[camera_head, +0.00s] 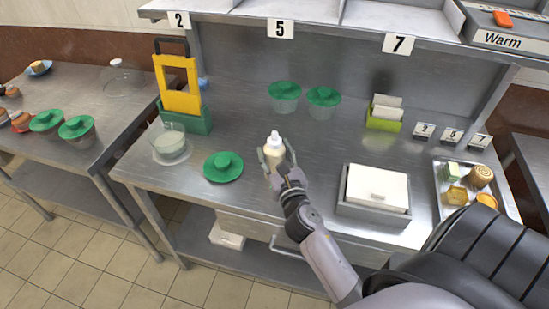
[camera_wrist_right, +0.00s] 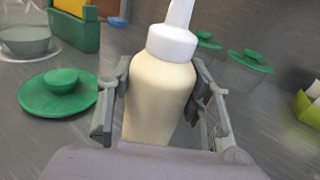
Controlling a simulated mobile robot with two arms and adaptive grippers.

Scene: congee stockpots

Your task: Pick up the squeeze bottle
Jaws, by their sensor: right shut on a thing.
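The squeeze bottle (camera_head: 273,146) has a cream body and a white nozzle cap, and stands upright near the middle of the steel counter's front part. In the right wrist view the bottle (camera_wrist_right: 158,92) fills the space between the two fingers. My right gripper (camera_head: 276,158) is shut on its body, one finger on each side. The bottle's base is hidden behind the gripper, so I cannot tell whether it touches the counter. My left gripper is not in view.
A green lid (camera_head: 223,166) lies left of the bottle, beside a clear bowl (camera_head: 170,145). Two green-lidded containers (camera_head: 284,96) stand behind. A grey bin with a white lid (camera_head: 374,190) is to the right, then a metal tray (camera_head: 505,190) with food.

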